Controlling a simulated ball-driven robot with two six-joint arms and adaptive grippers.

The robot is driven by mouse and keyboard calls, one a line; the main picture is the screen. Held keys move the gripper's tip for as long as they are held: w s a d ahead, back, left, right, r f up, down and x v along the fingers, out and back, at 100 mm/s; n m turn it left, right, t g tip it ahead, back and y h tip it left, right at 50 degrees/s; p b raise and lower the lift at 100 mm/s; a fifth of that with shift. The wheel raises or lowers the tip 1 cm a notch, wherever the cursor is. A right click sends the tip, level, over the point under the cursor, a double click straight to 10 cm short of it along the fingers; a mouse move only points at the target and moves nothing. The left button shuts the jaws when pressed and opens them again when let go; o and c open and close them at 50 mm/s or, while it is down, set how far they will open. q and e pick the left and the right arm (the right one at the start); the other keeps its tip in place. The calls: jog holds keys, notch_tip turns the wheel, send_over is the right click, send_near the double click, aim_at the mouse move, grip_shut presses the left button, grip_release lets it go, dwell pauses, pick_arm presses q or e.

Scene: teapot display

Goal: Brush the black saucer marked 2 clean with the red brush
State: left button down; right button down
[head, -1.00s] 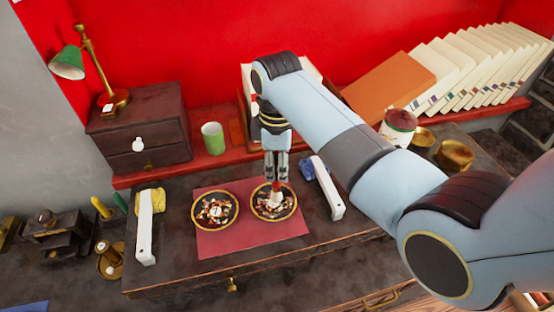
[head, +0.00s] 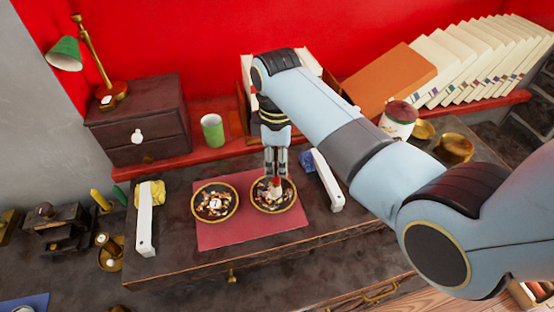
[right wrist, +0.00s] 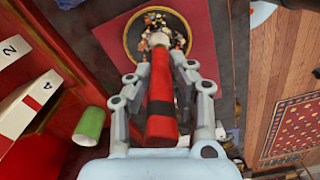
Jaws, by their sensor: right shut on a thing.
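Two black saucers with gold rims lie side by side on a red mat (head: 225,240). The left saucer (head: 203,217) and the right saucer (head: 288,206) both bear scattered bits in white, orange and dark. I cannot read a number on either saucer. My right gripper (head: 276,174) points down over the right saucer, shut on the red brush (right wrist: 160,100). The brush's pale bristles (head: 276,193) are at that saucer's bits. The right wrist view shows the brush handle between the fingers and the saucer (right wrist: 130,30) beyond it. My left gripper is not in view.
A green cup (head: 212,130) is on the red ledge. A wooden drawer box (head: 140,120) with a lamp (head: 68,55) is back left. A red-lidded jar (head: 398,120) is at right.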

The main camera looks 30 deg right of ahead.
jog(key=shift+f, duration=0.7)
